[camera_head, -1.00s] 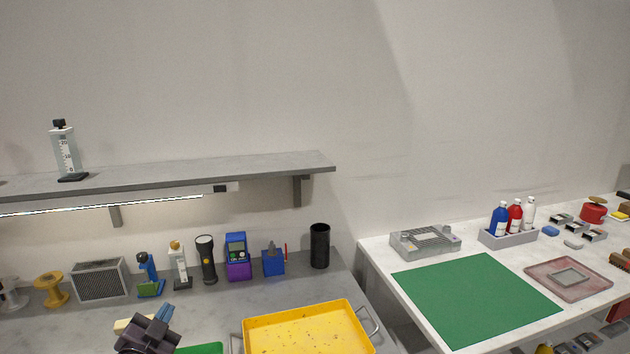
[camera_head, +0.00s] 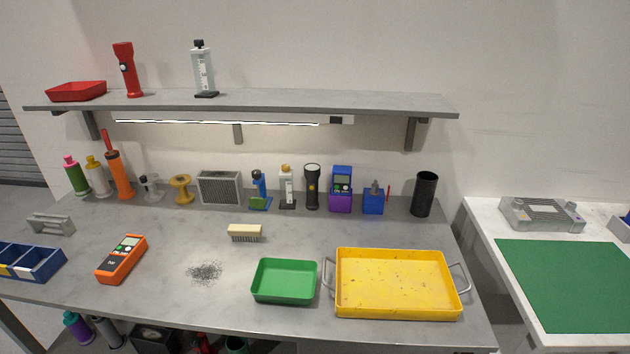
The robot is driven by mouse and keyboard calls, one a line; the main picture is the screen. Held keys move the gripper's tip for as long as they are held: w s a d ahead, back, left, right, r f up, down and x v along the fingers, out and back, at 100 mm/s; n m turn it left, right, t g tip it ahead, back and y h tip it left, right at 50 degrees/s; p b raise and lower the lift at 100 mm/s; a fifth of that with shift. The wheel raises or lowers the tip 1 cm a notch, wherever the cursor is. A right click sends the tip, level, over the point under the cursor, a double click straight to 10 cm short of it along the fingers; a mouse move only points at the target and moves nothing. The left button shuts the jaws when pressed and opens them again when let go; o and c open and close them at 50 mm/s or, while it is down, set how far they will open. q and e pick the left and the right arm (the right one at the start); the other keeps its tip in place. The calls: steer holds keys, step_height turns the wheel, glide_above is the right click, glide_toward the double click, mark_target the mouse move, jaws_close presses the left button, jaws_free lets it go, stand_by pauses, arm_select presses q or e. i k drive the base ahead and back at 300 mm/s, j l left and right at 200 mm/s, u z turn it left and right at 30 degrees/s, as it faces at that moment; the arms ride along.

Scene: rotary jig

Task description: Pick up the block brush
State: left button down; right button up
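The block brush (camera_head: 244,232) lies on the grey workbench (camera_head: 200,230), near its middle. It has a pale wooden block on top and short dark bristles pointing down toward the bench. Nothing touches it. A pile of dark shavings (camera_head: 205,272) lies in front of it to the left. Neither my left nor my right gripper shows in the head view now.
A green tray (camera_head: 284,297) and a yellow tray (camera_head: 396,314) with handles stand at the front right. An orange meter (camera_head: 121,259) lies to the left. Several tools line the wall under the shelf (camera_head: 300,101). Bare bench surrounds the brush.

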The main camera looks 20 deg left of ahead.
mark_target(239, 232)
steer(key=u, duration=0.95)
